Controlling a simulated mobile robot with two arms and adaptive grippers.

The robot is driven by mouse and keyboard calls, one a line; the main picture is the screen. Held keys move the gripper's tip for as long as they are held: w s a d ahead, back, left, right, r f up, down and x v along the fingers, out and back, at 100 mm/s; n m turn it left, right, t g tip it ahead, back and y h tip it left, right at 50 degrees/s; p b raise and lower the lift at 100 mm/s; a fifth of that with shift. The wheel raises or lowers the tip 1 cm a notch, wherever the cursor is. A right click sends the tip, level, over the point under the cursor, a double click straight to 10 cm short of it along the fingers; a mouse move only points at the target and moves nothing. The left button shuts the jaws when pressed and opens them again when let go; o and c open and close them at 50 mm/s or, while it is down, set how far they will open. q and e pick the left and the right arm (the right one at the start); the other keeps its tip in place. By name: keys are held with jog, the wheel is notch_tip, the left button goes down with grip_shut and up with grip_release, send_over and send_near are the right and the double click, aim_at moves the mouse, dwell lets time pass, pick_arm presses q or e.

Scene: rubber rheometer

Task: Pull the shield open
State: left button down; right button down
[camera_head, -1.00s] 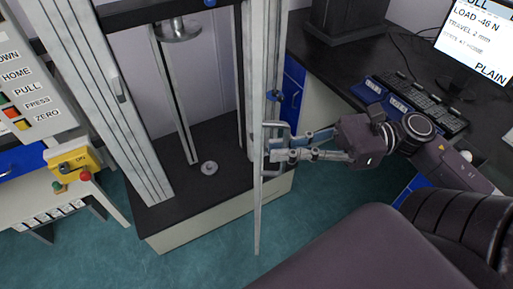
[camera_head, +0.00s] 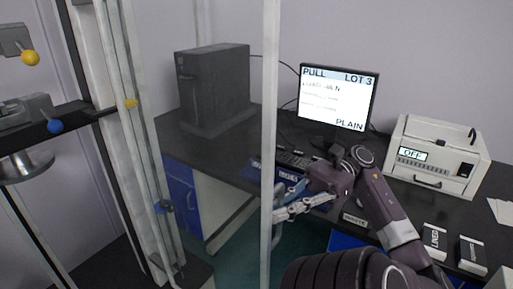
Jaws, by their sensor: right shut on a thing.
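The shield is a clear pane with a pale upright edge frame (camera_head: 270,120) that runs from the top of the head view down to the bottom. It stands out to the right of the test machine's column (camera_head: 132,150), and the bench shows through it. Its handle (camera_head: 277,236) is low on the edge frame and partly hidden by the fingers. My right gripper (camera_head: 282,207) reaches in from the right and is shut on this handle. My left gripper is not in view.
A black bench (camera_head: 225,150) carries a dark computer case (camera_head: 213,88), a monitor (camera_head: 338,98) reading PULL, LOT 3 and PLAIN, a keyboard (camera_head: 296,160) and a white device (camera_head: 436,158) showing OFF. Small labelled boxes (camera_head: 434,240) lie at right. Floor shows below the bench.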

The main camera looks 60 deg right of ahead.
jog(key=shift+d, duration=0.6)
jog(key=c, duration=2.1)
grip_release()
jog(key=shift+v, duration=3.7)
jog(key=shift+s, duration=0.1)
